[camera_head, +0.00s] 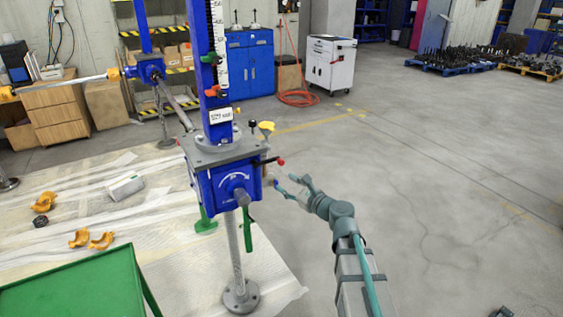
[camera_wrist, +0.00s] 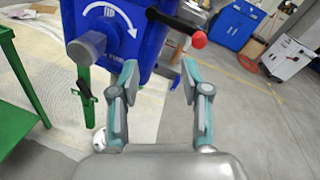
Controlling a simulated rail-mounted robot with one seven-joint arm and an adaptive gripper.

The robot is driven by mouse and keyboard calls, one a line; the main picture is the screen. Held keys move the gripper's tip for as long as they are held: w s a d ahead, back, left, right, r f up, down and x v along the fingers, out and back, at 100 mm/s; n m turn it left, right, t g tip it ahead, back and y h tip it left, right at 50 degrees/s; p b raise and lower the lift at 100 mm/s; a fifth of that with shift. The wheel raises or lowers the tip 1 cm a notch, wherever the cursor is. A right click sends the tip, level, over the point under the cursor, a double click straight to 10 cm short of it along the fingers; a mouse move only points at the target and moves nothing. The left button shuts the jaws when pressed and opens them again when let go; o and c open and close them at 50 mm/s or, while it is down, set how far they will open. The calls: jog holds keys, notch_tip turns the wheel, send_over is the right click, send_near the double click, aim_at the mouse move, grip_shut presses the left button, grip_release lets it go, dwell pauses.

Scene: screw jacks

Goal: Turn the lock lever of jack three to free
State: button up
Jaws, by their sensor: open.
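A blue jack housing (camera_head: 230,187) with a white curved arrow stands on a grey post. It also shows in the wrist view (camera_wrist: 120,35). A lever with a red knob (camera_head: 280,161) sticks out from its right side. In the wrist view the red knob (camera_wrist: 199,40) ends a dark rod at the upper middle. My gripper (camera_head: 290,187) is open and empty, just below and right of the knob. In the wrist view its fingers (camera_wrist: 159,76) are spread, with the knob beyond the right fingertip and not between them. No jack number is readable.
A green table (camera_head: 75,288) stands at lower left. A grey round shaft end (camera_wrist: 87,47) juts from the housing front, with a green handle (camera_head: 247,230) below. Yellow parts (camera_head: 100,242) lie on the floor sheet. Open floor lies to the right.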

aim_at(282, 164)
jog(key=w+m, duration=0.2)
jog(key=w, duration=0.2)
jog(key=w+a+m+t+h+p, duration=0.1)
jog(key=w+m, duration=0.1)
jog(key=w, duration=0.2)
jog(key=w+r+m+t+h, duration=0.1)
jog(key=w+m, duration=0.1)
jog(key=w, duration=0.1)
jog(key=shift+w+a, duration=0.3)
jog(key=shift+w, duration=0.1)
grip_shut()
